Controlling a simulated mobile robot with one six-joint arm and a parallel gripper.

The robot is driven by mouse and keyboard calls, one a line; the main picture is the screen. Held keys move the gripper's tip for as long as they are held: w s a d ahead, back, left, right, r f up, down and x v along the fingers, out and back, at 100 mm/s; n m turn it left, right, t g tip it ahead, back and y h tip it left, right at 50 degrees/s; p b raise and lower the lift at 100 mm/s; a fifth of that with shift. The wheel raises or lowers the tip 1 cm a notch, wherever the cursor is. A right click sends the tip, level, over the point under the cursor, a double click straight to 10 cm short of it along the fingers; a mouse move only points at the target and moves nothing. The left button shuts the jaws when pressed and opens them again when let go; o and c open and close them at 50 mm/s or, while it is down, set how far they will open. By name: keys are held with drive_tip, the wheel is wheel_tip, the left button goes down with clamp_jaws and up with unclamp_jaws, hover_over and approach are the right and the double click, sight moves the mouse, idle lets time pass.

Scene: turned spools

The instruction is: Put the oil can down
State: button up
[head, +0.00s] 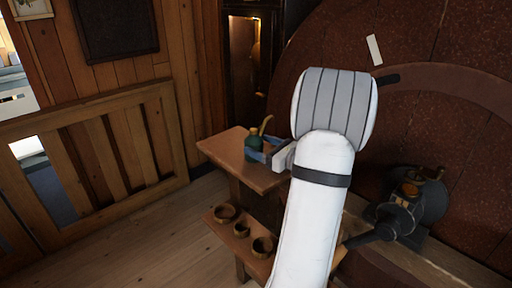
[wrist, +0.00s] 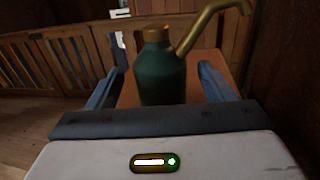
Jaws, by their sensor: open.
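The oil can (head: 251,143) is dark green with a brass cap and a long bent brass spout. It stands upright on the wooden shelf top (head: 222,149) in the head view. In the wrist view the oil can (wrist: 161,75) stands between my spread fingers, with a gap on both sides. My gripper (head: 262,148) is open around the can, its blue fingers level with the lower body; it also shows in the wrist view (wrist: 160,88). The can's base is hidden behind my gripper's palm edge in the wrist view.
A lower shelf (head: 217,221) holds several round brass-coloured rings. A dark machine with a brass part (head: 408,192) stands at the right. A wooden railing (head: 100,155) is at the left. The floor (head: 150,240) in front of it is clear.

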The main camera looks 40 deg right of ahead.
drive_tip(key=v, duration=0.6)
drive_tip(key=shift+s+d+b, duration=0.1)
drive_tip(key=shift+s+b, duration=0.15)
drive_tip(key=shift+b, duration=0.15)
drive_tip(key=s+a+r+n+g+y+p, duration=0.15)
drive_tip(key=a+r+n+g+p, duration=0.4)
drive_tip(key=a, duration=0.85)
drive_tip(key=s+a+r+n+g+y+p, duration=0.1)
drive_tip(key=a+r+n+g+y+p, duration=0.15)
drive_tip(key=a+n+g, duration=0.75)
drive_tip(key=s+a+r+n+t+h+p, duration=0.1)
drive_tip(key=s+a+r+n+h+p, duration=0.2)
drive_tip(key=n, duration=0.6)
drive_tip(key=s+a+r+n+t+h+p, duration=0.1)
drive_tip(key=s+a+r+n+h+p, duration=0.3)
drive_tip(key=n, duration=0.5)
drive_tip(key=shift+s+a+h+p, duration=0.45)
drive_tip(key=shift+s+a, duration=0.8)
drive_tip(key=shift+s, duration=0.65)
